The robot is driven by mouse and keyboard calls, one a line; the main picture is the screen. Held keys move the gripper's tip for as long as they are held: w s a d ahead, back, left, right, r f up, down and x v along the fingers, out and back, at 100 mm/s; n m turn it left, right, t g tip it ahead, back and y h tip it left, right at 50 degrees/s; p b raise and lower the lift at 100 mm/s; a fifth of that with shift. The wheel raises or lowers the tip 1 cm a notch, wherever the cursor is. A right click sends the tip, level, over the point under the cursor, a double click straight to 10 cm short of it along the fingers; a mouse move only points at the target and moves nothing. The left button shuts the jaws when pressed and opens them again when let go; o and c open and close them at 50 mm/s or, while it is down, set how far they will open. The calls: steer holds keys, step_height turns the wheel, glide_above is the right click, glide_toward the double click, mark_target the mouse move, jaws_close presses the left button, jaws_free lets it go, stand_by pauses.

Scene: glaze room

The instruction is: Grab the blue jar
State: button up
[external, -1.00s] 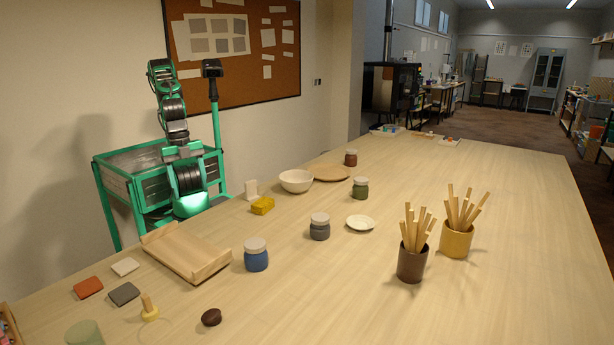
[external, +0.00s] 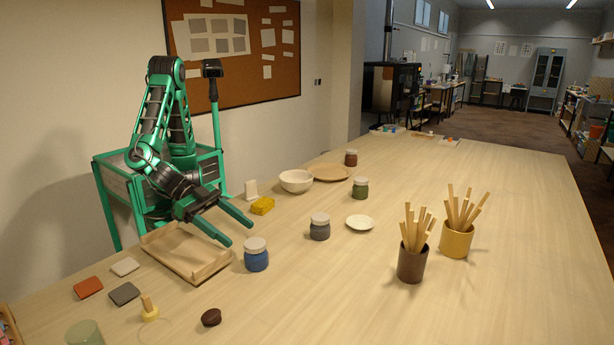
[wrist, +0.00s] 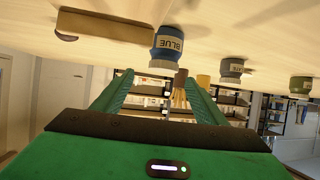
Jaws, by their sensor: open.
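The blue jar (external: 256,258) has a pale lid and stands upright on the table, just right of the wooden tray. My gripper (external: 238,232) is open and empty. Its green fingers reach over the tray towards the jar, just behind and left of it in the external view. In the wrist view the picture is upside down. There the blue jar (wrist: 168,46) shows its BLUE label, beyond the fingertips of my gripper (wrist: 158,78) and a little to one side. The fingers do not appear to be around it.
The wooden tray (external: 160,255) lies below my gripper. A grey jar (external: 320,230) stands right of the blue jar, with a green jar (external: 360,190) farther back. A brown lump (external: 211,317) lies in front.

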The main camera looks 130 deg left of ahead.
mark_target(247, 242)
steer(key=shift+w+f, duration=0.1)
steer(key=shift+f, duration=0.6)
steer(key=x, duration=0.5)
steer(key=shift+w+a, duration=0.1)
steer(key=shift+a, duration=0.05)
steer(key=shift+a+r+x, duration=0.1)
steer(key=shift+r+x, duration=0.05)
steer(key=shift+x, duration=1.15)
steer(key=shift+a+r+x, duration=0.15)
steer(key=shift+x, duration=1.2)
steer(key=shift+w, duration=0.1)
steer(key=c, duration=1.3)
